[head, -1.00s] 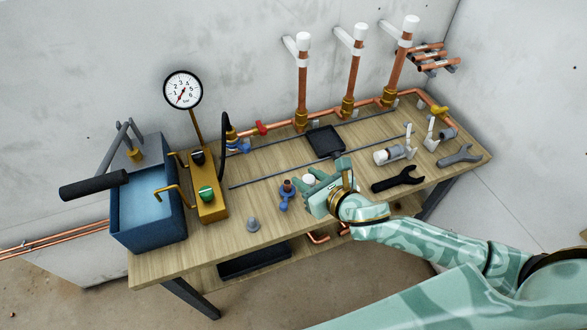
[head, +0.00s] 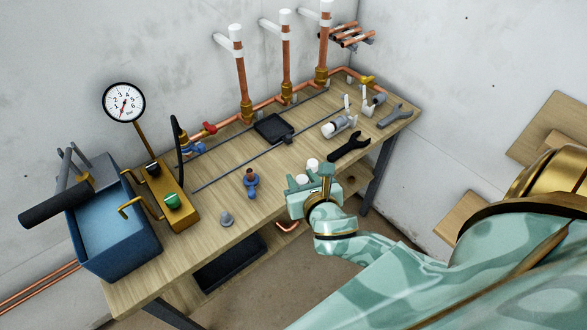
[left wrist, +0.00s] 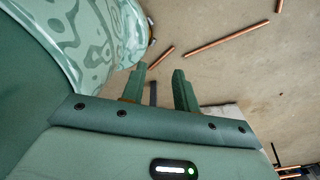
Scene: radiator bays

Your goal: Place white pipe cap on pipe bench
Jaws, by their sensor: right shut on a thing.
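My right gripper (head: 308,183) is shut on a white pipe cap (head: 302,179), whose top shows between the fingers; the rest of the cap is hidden. The gripper is at the front edge of the wooden pipe bench (head: 215,205), right of the blue valve; its height above the top is hard to tell. A second white cap (head: 313,164) shows just behind the gripper, seemingly on the bench. My left gripper (left wrist: 160,82) shows in the left wrist view, open and empty, over the floor.
A blue valve (head: 250,182) and grey cone (head: 227,218) stand on the bench. A black wrench (head: 349,146) and black tray (head: 273,129) lie behind. A blue tank (head: 113,230) and gauge (head: 124,102) are left. Bare wood lies between valve and gripper. Copper pipes (left wrist: 230,40) lie on the floor.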

